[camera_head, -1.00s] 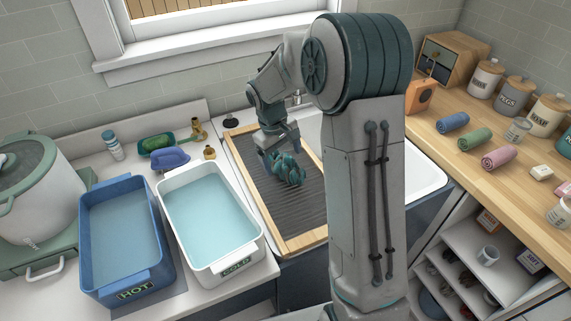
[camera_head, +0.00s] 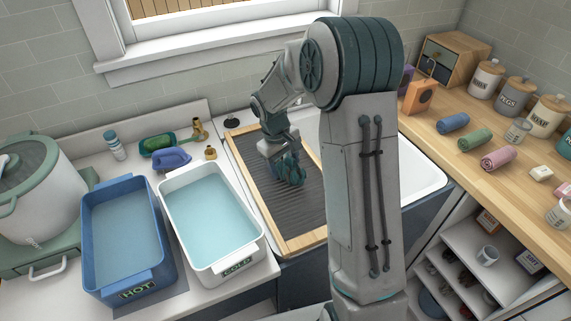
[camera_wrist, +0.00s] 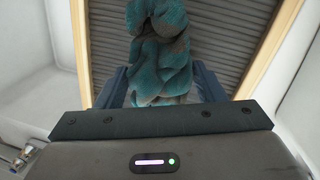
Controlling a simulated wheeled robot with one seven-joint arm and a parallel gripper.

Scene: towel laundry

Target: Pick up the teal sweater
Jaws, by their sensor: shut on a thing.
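The teal sweater (camera_head: 291,170) is bunched up over the dark ribbed board in the wooden frame (camera_head: 305,240). My gripper (camera_head: 283,160) is above it and shut on it. In the wrist view the sweater (camera_wrist: 160,50) is crumpled between the two blue-grey fingers and shows brownish patches. I cannot tell whether its lower part touches the ribbed board.
A white sink (camera_head: 425,180) is at right. Rolled towels (camera_head: 475,138) and jars lie on the wooden counter.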

